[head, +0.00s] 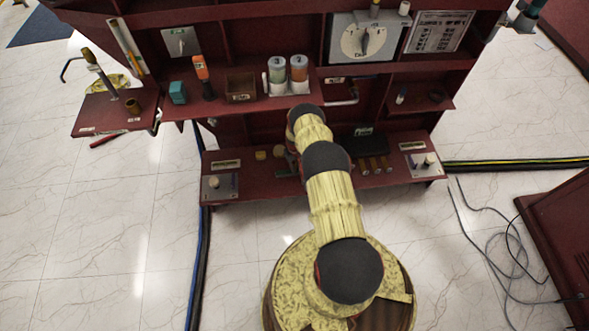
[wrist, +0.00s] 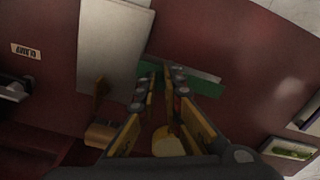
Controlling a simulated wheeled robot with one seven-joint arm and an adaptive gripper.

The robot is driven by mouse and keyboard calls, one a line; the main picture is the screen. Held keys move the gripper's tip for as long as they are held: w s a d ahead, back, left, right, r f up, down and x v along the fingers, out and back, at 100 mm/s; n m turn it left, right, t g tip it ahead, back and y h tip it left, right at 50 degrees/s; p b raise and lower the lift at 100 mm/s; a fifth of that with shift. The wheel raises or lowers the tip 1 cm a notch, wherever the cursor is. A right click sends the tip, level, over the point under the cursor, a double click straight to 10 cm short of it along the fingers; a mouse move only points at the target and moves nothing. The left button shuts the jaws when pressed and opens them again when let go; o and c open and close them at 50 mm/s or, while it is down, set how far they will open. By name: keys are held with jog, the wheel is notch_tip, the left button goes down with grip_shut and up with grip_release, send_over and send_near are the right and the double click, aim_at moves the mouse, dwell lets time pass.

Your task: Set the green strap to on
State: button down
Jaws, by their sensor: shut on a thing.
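The green strap (wrist: 207,87) is a flat green bar in the wrist view, lying across the dark red surface with a grey strip along its upper edge. My gripper (wrist: 164,80) has its two fingers around the strap's left part, with a narrow gap between them where green shows. It is shut on the strap. The fingers hide part of the strap, and its left end cannot be made out clearly. In the head view my arm reaches down to the lower shelf and hides most of this spot.
A pale panel (wrist: 112,45) stands close left of the fingers. In the head view, the lower red shelf (head: 235,190) bears small fixtures, and the upper shelf holds two canisters (head: 288,75) above my arm.

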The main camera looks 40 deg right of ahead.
jog(key=shift+w+r, duration=0.1)
jog(key=shift+w, duration=0.05)
jog(key=c, duration=2.3)
grip_release()
jog(key=o, duration=0.4)
